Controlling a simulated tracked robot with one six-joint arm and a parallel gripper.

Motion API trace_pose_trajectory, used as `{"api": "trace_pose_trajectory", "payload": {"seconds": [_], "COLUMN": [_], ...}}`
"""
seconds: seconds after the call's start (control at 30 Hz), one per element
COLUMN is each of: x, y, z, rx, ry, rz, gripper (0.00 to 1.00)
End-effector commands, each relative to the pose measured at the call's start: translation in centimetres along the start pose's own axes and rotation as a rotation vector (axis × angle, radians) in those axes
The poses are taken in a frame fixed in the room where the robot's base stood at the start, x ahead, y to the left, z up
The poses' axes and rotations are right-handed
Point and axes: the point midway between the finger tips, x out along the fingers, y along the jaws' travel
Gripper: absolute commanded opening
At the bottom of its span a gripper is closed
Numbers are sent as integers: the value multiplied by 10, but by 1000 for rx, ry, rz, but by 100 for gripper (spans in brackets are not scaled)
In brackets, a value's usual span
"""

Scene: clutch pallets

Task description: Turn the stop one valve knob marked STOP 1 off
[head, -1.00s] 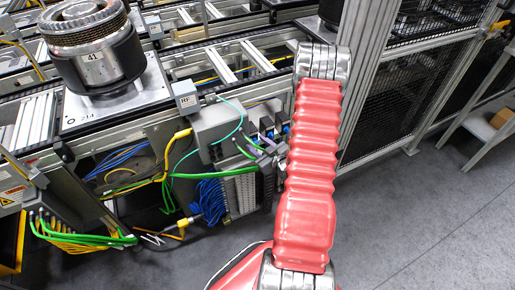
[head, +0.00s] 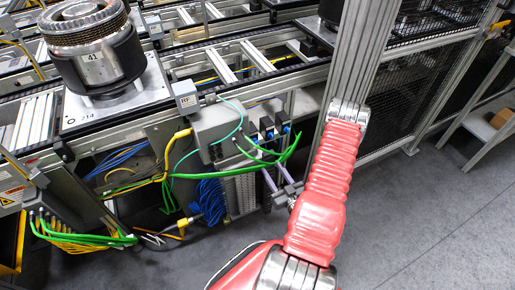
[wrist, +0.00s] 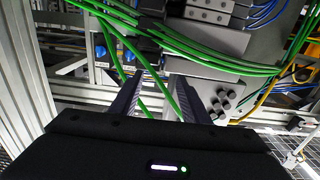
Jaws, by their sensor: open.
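Small dark valve units with blue knobs sit in a row below the conveyor rail in the head view, one of them a blue knob (head: 286,130) at the right end. Blue parts also show in the wrist view, one a blue knob (wrist: 101,51) left of my fingers. No STOP 1 marking is readable, so I cannot tell which knob is that one. My gripper (head: 273,170) is open and empty, just below the valve row. In the wrist view my gripper (wrist: 152,84) has its two fingers apart, with green cable crossing between and above them, partly hiding the valves.
Green cables (head: 262,155) loop near the valves. A grey control box (head: 215,128) and a cable-filled terminal block (head: 240,192) stand left of my gripper. A metal post (head: 365,60) and mesh fence (head: 400,105) are to the right. The floor in front is clear.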

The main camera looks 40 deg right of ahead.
Motion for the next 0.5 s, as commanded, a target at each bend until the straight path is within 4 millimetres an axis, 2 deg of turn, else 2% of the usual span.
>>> {"api": "trace_pose_trajectory", "payload": {"seconds": [0.27,0.5], "x": [7,31], "y": [0,-1], "z": [0,-1], "rx": [-2,-2], "ry": [-1,0], "rz": [-3,-5], "gripper": [42,42]}}
